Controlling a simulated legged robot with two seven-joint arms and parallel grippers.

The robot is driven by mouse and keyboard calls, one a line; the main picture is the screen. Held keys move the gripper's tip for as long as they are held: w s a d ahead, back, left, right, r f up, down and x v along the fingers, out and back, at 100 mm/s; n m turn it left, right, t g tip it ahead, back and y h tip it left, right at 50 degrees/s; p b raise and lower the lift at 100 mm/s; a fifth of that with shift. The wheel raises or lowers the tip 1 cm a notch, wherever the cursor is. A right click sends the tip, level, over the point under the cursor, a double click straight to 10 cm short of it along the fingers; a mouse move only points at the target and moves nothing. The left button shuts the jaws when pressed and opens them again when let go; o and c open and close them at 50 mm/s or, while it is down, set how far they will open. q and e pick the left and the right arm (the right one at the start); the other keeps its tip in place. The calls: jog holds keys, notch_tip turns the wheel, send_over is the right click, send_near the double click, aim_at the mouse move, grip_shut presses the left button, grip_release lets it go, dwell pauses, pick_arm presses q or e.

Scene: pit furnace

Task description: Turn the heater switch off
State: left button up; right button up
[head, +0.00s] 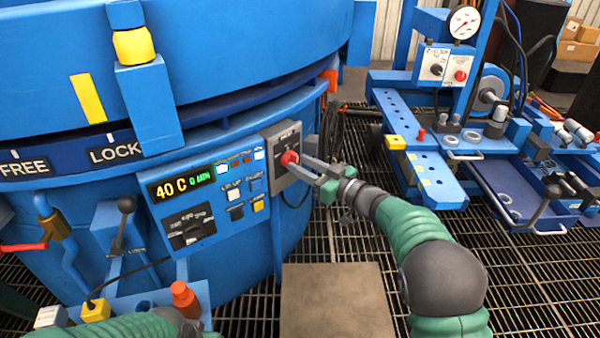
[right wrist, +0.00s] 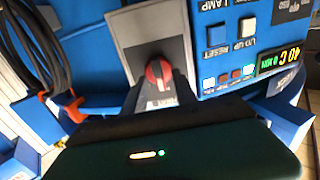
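The heater switch is a red rotary knob (head: 289,158) on a grey plate (head: 281,141) at the right end of the blue furnace's control panel. In the right wrist view the red knob (right wrist: 158,72) faces me in the middle. My right gripper (head: 303,168) reaches it from the right. Its two fingers are spread, with the knob between or just ahead of their tips (right wrist: 158,88). I cannot tell whether they touch it. The knob's pointer and the plate's markings are too small to read. Part of my left arm shows at the bottom left; its gripper is not visible.
The panel display (head: 181,187) reads 40 C, with small buttons (head: 235,195) beside it. A lever (head: 122,220) and an orange cap (head: 185,298) stand at lower left. A blue cart (head: 420,165) with a gauge is at right. Metal grating covers the floor.

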jog(key=shift+w+a, duration=0.25)
jog(key=shift+w, duration=0.2)
jog(key=shift+a, duration=0.1)
grip_shut()
